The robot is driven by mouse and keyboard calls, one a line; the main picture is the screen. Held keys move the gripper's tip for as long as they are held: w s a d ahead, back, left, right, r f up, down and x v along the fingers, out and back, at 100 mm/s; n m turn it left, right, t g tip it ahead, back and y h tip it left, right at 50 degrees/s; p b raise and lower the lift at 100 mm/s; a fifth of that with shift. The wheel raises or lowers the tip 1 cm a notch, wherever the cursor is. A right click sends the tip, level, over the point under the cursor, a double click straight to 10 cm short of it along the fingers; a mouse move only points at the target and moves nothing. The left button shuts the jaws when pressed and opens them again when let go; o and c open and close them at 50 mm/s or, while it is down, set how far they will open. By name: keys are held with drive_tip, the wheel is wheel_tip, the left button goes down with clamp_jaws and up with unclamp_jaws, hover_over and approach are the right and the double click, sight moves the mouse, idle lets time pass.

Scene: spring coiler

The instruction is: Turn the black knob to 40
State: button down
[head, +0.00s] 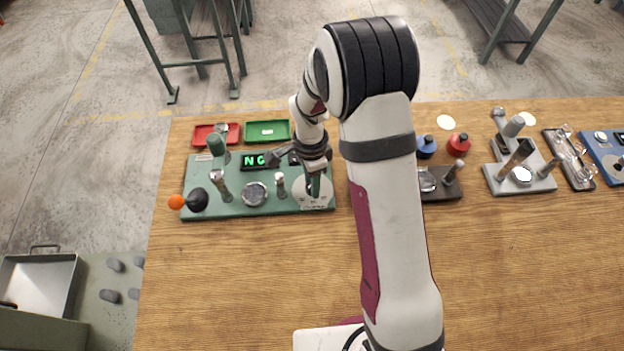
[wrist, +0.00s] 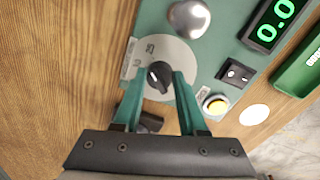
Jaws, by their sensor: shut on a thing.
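The black knob (wrist: 158,75) sits on a round grey dial plate (wrist: 180,54) with printed numbers; a 20 is legible and other marks are partly hidden. In the wrist view my gripper (wrist: 161,79) has its green fingertips on either side of the knob, shut on it. The knob's pointer setting is too small to read surely. In the head view my gripper (head: 314,190) reaches down to the dial plate (head: 311,203) at the right end of the green coiler base (head: 235,209), and hides the knob.
Red (head: 203,135) and green (head: 268,131) trays lie behind the base. The front table is clear.

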drive_tip(key=n, duration=0.8)
drive_tip(key=shift+s+n, duration=0.1)
drive_tip(key=shift+n, duration=0.3)
drive_tip(key=n, duration=0.4)
drive_tip(key=shift+t, duration=0.3)
drive_tip(key=shift+n, duration=2)
drive_tip(key=shift+c, duration=2.3)
unclamp_jaws()
